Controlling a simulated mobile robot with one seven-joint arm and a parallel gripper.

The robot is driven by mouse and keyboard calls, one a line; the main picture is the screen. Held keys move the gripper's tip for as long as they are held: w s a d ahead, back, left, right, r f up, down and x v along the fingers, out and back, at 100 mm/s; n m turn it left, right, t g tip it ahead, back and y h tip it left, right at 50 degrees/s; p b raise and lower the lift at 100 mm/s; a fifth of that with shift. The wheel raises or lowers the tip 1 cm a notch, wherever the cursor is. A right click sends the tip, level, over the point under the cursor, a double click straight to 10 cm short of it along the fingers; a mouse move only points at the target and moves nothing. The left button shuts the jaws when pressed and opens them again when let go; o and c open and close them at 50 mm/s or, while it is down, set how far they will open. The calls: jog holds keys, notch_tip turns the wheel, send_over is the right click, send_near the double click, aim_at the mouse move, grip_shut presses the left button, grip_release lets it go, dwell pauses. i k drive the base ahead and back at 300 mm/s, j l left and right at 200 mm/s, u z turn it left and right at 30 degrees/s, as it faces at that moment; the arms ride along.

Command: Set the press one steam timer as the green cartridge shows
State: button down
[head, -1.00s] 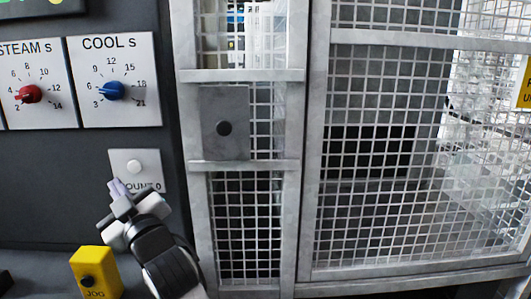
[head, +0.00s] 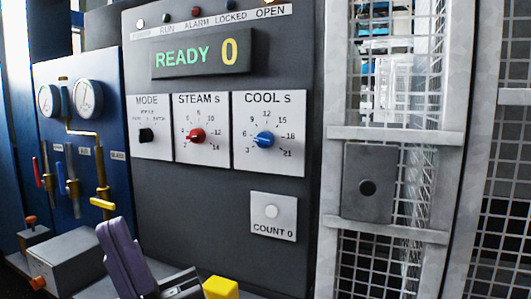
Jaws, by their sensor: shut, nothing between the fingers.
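The steam timer is a white plate (head: 207,158) marked STEAM s with a red knob (head: 197,135) on the dark control panel. Its scale runs from 2 to 14, and the knob's pointer seems to face left, near the low end. No press number shows. No green cartridge is in view. My gripper (head: 112,228) is at the bottom left, close to the camera, with its pale purple fingers together and empty. It points up, below and left of the steam knob, and appears well apart from it.
MODE (head: 149,133) and COOL s (head: 265,138) dials flank the steam dial. A display (head: 203,54) above reads READY 0. Gauges (head: 88,98) and levers stand left.

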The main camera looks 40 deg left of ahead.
aim_at(197, 135)
jog(key=u, duration=1.3)
